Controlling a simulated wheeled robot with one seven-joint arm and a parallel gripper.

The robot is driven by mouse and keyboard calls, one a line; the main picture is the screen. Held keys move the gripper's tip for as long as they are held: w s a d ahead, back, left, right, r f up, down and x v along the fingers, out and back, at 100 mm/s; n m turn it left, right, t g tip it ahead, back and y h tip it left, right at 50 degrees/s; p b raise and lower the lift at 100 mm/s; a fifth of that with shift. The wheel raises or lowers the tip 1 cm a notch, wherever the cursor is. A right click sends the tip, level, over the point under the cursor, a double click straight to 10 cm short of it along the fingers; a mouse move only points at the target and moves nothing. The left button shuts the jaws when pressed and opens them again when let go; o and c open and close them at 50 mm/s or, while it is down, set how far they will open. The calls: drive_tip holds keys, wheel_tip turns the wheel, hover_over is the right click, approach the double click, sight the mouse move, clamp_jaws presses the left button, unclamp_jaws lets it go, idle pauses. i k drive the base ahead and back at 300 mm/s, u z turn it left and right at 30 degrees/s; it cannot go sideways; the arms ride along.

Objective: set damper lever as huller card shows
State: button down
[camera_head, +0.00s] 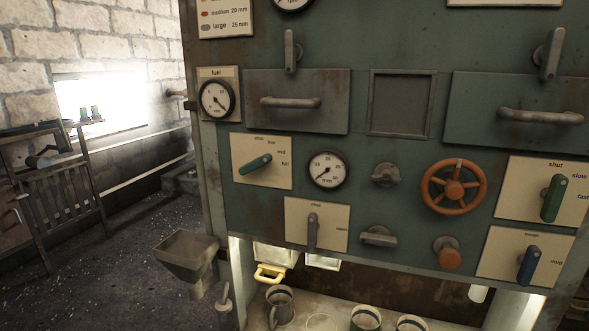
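No lever is legibly marked as the damper lever, and no card reads "huller" in this view. A card (225,17) at the top left, cut by the frame edge, reads "medium 20 mm" and "large 25 mm". A green lever (255,164) on a cream plate has several labels, the lowest seemingly "full"; it tilts with one end up and right. Another green lever (554,198) stands nearly upright on a plate marked "shut", "slow", "fast". A blue lever (529,265) leans slightly right. A grey lever (312,232) stands upright on a smaller plate. My gripper is out of view.
The green panel also bears an orange handwheel (454,187), an orange knob (448,254), a millimetre gauge (327,170), a fuel gauge (216,99) and handled drawers (297,102). A grey hopper (187,248) juts out at lower left. Mugs (280,305) stand below. Floor is open at left.

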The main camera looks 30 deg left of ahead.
sight(259, 162)
drive_tip(key=u, duration=1.15)
drive_tip(key=i, duration=0.25)
drive_tip(key=u, duration=0.5)
